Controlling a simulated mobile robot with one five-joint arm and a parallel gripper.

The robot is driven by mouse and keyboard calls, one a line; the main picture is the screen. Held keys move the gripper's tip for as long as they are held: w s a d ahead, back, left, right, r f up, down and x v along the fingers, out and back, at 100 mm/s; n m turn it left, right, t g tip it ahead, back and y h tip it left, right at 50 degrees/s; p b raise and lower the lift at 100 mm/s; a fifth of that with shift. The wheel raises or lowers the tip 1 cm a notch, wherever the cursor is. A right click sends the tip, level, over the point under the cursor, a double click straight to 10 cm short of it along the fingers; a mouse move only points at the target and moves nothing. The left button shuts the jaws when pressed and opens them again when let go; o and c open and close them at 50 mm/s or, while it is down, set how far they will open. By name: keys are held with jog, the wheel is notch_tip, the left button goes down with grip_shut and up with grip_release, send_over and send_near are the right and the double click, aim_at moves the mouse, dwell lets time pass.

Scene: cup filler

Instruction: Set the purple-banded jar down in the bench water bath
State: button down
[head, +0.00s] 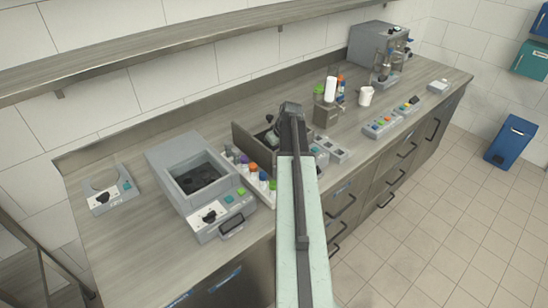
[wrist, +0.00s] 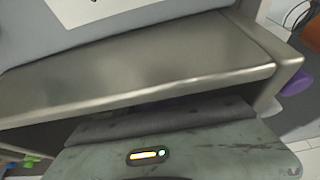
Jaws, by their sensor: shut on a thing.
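The open-topped steel tank (head: 244,143), which looks like the bench water bath, stands mid-bench with a dark interior. My gripper (head: 271,131) is at its opening, partly hidden by my arm in the head view. It is shut, with the jar in its jaws largely hidden; I cannot make out its band or whether it touches the bottom. In the wrist view the tank's steel wall (wrist: 140,75) runs across close in front of my gripper, and a faint purplish strip shows in the dark gap under it.
Jars with purple, orange and blue colours (head: 253,168) stand close left of the tank. Left of them is a grey unit with a dark well (head: 195,178). Button boxes (head: 381,124) lie to the right. A shelf (head: 180,41) runs above the bench.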

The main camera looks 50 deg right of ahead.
jog(key=shift+f, duration=0.25)
jog(key=c, duration=0.7)
grip_release()
jog(key=shift+r, duration=0.1)
jog(key=shift+r, duration=0.1)
jog(key=p+v, duration=1.1)
jog(key=v, duration=0.1)
jog(key=shift+r+p, duration=0.1)
jog(key=shift+p, duration=0.25)
